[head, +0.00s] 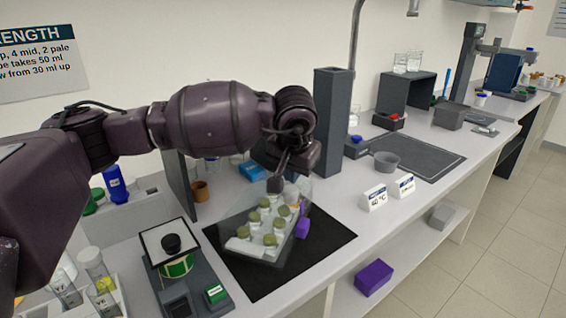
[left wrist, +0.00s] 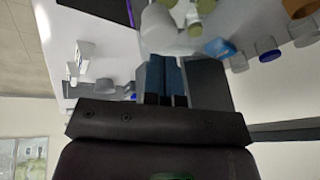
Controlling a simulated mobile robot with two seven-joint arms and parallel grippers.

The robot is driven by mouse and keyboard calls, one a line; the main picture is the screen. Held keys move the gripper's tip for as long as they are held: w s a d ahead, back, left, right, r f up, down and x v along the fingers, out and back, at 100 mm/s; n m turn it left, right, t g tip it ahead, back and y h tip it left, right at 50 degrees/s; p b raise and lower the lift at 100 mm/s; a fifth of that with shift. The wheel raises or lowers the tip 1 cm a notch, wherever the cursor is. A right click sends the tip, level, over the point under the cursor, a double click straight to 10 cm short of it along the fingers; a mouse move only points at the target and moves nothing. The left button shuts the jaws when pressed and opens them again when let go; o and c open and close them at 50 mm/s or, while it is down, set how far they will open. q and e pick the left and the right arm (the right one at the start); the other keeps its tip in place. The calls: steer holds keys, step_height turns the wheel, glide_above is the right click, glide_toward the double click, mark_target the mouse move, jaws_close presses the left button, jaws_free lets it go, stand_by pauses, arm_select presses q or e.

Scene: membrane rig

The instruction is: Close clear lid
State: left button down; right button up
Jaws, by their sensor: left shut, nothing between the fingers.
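A white rack of vials with olive-green caps (head: 243,246) sits on the black mat (head: 325,240) on the bench. The clear lid (head: 293,192) shows as a faint see-through panel over and around the vials; its exact angle is hard to tell. A purple part (head: 302,227) is at the rack's right side. My left gripper (head: 276,184) is pointed down at the lid's far edge, shut and empty; I cannot tell whether it touches the lid. In the left wrist view its fingers (left wrist: 166,75) are together, just short of the pale rack and caps. My right gripper is out of view.
A balance (head: 195,285) with a green-banded jar stands left of the mat. A dark grey column (head: 333,122) stands behind it, and two label cards (head: 374,198) are on the right. Bench right of the mat is partly clear.

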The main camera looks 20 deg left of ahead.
mark_target(299, 199)
arm_select(q)
steer(key=shift+d+f+b, duration=0.2)
steer(key=shift+d+f, duration=0.1)
steer(key=shift+f, duration=0.3)
steer(key=shift+d+f+b, duration=0.15)
steer(key=shift+d+f, duration=0.15)
steer(key=shift+f, duration=0.25)
steer(key=shift+d+f, duration=0.15)
steer(key=shift+f, duration=0.15)
steer(key=shift+d+f, duration=0.1)
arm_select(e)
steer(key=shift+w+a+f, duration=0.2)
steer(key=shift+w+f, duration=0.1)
arm_select(q)
steer(key=shift+f, duration=0.15)
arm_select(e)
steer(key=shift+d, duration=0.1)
arm_select(q)
steer(key=shift+s, duration=0.1)
